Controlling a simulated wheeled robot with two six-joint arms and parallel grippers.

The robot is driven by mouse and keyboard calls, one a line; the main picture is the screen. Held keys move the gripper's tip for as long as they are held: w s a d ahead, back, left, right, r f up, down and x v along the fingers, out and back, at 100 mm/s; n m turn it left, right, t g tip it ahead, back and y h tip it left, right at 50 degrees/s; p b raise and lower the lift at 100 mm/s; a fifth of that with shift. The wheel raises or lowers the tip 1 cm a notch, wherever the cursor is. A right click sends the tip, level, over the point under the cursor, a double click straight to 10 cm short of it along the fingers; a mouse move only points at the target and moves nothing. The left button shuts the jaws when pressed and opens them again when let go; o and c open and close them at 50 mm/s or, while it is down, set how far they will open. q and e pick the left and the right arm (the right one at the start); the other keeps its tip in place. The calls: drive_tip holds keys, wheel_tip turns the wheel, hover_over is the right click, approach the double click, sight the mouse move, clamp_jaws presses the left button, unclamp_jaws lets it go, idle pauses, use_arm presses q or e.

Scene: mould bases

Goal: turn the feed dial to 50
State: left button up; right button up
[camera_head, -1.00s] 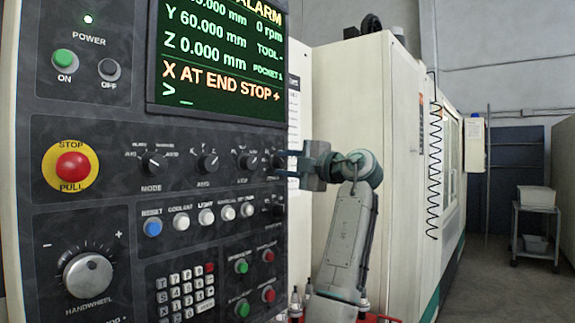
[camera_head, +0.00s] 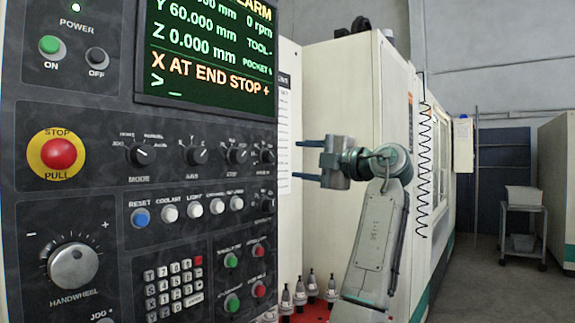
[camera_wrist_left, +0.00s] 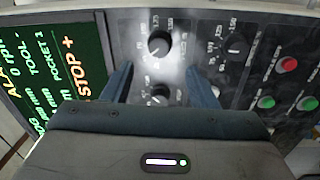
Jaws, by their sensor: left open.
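The feed dial is most likely the rightmost black knob (camera_head: 266,157) in the upper dial row below the screen. In the left wrist view it is the upper black knob (camera_wrist_left: 160,43), with numbers around it. Its label and setting are too small to read surely. My left gripper (camera_head: 296,159) is open and empty, just right of the dial row, its fingers pointing at the panel. In the left wrist view its fingers (camera_wrist_left: 157,80) stand either side of another knob (camera_wrist_left: 160,96), below the upper one. Nothing is between the fingers, and they look apart from the panel.
Another knob (camera_head: 267,205) sits below the dial row. The screen (camera_head: 208,50) reads X AT END STOP +. A red stop button (camera_head: 58,153), handwheel (camera_head: 73,265) and keypad (camera_head: 175,288) are on the panel. Tool holders (camera_head: 310,285) stand below my left arm.

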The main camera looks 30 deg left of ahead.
use_arm(q)
drive_tip(key=d, duration=0.2)
drive_tip(key=shift+s+d+f, duration=0.1)
drive_tip(key=shift+s+d, duration=0.05)
drive_tip(key=shift+d, duration=0.2)
use_arm(e)
drive_tip(key=shift+w+a+r, duration=0.1)
drive_tip(key=shift+w+r, duration=0.55)
